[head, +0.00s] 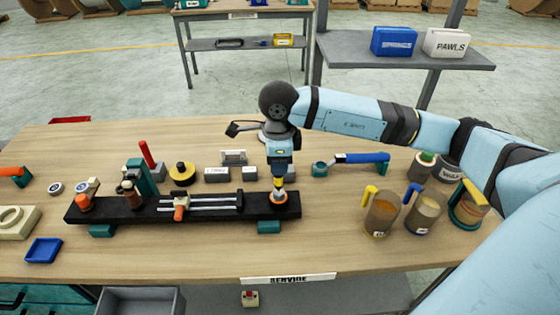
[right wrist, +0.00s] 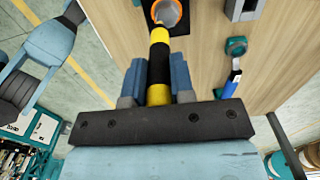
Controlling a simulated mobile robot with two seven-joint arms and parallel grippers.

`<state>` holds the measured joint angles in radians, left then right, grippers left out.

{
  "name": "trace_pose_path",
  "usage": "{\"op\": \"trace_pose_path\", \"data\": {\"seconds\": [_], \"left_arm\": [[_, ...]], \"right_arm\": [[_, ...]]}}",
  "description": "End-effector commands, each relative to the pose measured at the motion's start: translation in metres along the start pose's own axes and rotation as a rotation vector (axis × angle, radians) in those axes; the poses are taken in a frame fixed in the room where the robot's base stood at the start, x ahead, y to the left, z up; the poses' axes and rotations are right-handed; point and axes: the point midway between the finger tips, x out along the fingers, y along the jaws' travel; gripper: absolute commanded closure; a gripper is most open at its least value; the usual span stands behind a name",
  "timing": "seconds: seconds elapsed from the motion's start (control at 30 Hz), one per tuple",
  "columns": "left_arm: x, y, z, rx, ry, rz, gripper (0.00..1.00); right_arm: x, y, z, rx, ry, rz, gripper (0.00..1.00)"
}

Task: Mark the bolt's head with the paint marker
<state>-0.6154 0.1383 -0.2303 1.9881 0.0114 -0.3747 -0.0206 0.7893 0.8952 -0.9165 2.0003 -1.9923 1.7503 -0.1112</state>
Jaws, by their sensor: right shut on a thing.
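My right gripper (head: 280,178) points down over the right end of a black bar (head: 150,208) on the wooden table. It is shut on a yellow-and-black banded marker (right wrist: 159,62), which shows between the two fingers in the right wrist view. The marker's lower end is at an orange ring (head: 278,198) on the bar; the ring also shows in the right wrist view (right wrist: 181,22). My left gripper is not in view.
A blue-handled tool (head: 358,157) lies right of my gripper. Jars with yellow and blue handles (head: 383,217) stand at the right. A teal post (head: 143,178), a red rod and a yellow-black spool (head: 182,174) stand left. The table front is mostly clear.

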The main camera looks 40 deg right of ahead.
Motion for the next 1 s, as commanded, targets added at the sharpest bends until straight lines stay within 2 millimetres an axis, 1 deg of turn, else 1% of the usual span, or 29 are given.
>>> {"op": "trace_pose_path", "data": {"seconds": [0.37,1.0], "left_arm": [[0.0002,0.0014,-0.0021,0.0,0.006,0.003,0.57],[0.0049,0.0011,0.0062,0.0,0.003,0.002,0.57]], "right_arm": [[0.0019,-0.0001,-0.0004,0.0,0.001,0.0,1.0],[0.0095,-0.0001,-0.0004,0.0,0.001,0.0,1.0]]}}
